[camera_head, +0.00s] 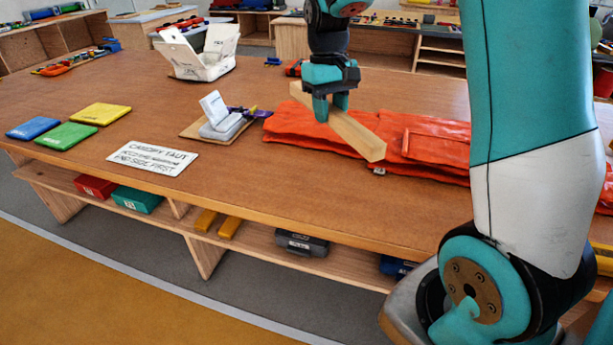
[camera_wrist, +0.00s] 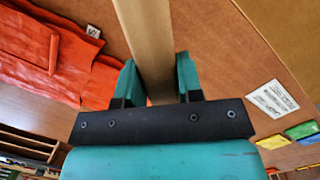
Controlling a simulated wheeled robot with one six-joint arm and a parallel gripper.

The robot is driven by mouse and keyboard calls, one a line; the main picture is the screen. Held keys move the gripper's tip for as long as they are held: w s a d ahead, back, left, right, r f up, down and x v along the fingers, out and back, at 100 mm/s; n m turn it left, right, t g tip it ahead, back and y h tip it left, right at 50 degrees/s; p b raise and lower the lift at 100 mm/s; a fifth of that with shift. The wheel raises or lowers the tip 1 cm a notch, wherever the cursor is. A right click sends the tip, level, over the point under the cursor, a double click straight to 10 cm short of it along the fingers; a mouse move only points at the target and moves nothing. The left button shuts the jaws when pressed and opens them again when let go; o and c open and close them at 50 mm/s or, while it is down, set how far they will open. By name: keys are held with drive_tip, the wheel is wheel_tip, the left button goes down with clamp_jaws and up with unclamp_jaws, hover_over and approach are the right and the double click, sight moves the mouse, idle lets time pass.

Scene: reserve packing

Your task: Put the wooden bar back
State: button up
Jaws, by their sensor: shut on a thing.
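The wooden bar (camera_head: 351,131) is a long, pale, square-edged stick, held in the air over the table and the orange folded fabric. My gripper (camera_head: 331,103) is shut on it, and the bar slants from upper left to lower right in the head view. In the wrist view the bar (camera_wrist: 150,45) runs away from between the two teal fingers of my gripper (camera_wrist: 160,80). The far end of the bar is cut off by the top edge of that view.
Orange fabric (camera_head: 293,129) lies on the wooden table (camera_head: 270,185). A white hinged case (camera_head: 231,116) on a board, a printed sign (camera_head: 153,158), and blue, green and yellow slabs (camera_head: 101,114) are to the left. An open white box (camera_head: 198,55) stands behind. The front middle is clear.

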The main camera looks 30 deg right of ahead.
drive_tip(key=p, duration=0.2)
hover_over(324, 194)
drive_tip(key=f, duration=1.5)
drive_tip(key=shift+w+d+f, duration=0.15)
drive_tip(key=shift+w+f, duration=0.1)
drive_tip(key=shift+f, duration=0.05)
drive_tip(key=shift+f+p, duration=0.4)
drive_tip(key=shift+f, duration=1.75)
drive_tip(key=shift+f, duration=0.2)
drive_tip(key=o, duration=0.9)
drive_tip(key=shift+r, duration=0.15)
